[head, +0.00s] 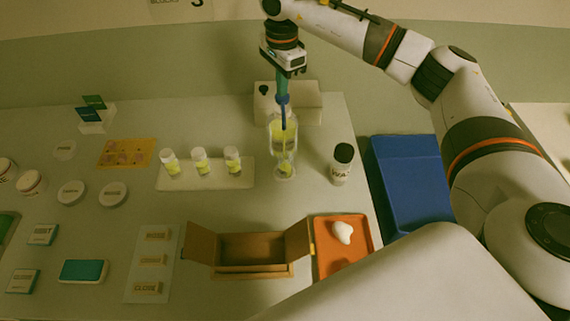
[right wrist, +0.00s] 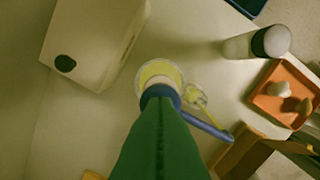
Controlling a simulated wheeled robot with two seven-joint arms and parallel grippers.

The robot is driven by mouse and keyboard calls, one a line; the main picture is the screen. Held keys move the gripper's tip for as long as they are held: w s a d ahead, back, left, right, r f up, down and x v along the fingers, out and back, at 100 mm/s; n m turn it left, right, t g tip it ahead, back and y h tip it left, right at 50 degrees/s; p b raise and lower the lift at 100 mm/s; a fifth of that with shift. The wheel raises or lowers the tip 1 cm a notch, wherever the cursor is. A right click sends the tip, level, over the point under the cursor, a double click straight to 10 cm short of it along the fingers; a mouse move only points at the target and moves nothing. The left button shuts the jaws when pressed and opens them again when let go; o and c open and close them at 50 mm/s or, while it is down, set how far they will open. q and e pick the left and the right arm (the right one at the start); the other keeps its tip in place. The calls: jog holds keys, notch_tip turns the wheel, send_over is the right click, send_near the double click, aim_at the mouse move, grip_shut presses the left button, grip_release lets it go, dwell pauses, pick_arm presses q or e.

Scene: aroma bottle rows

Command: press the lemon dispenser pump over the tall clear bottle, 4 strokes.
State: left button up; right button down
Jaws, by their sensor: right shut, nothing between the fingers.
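The lemon dispenser (head: 276,130) is a clear bottle with yellow liquid and a blue pump (head: 283,101), standing at the back middle of the table. My right gripper (head: 282,90) is shut, pointing down with its fingertips at the top of the pump. The right wrist view shows its green fingers over the blue pump (right wrist: 205,126), whose spout sticks out to the lower right. The tall clear bottle (head: 285,168) stands just in front of the dispenser, with some yellow-green in it; it is partly visible beside the pump in the right wrist view (right wrist: 195,95). My left gripper is out of view.
Several small vials with yellow liquid (head: 200,161) stand on a pale tray left of the bottle. A white black-capped bottle (head: 341,164) is to the right. A cream box (head: 305,101) stands behind. An open wooden box (head: 250,250) and orange tray (head: 326,266) lie in front.

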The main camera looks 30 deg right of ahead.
jog(key=shift+f, duration=0.4)
jog(key=shift+r, duration=0.1)
jog(key=shift+r+p, duration=0.9)
jog(key=shift+r, duration=0.6)
notch_tip(320, 180, up, 6)
jog(key=p, duration=0.3)
jog(key=shift+p, duration=0.4)
jog(key=shift+f, duration=0.1)
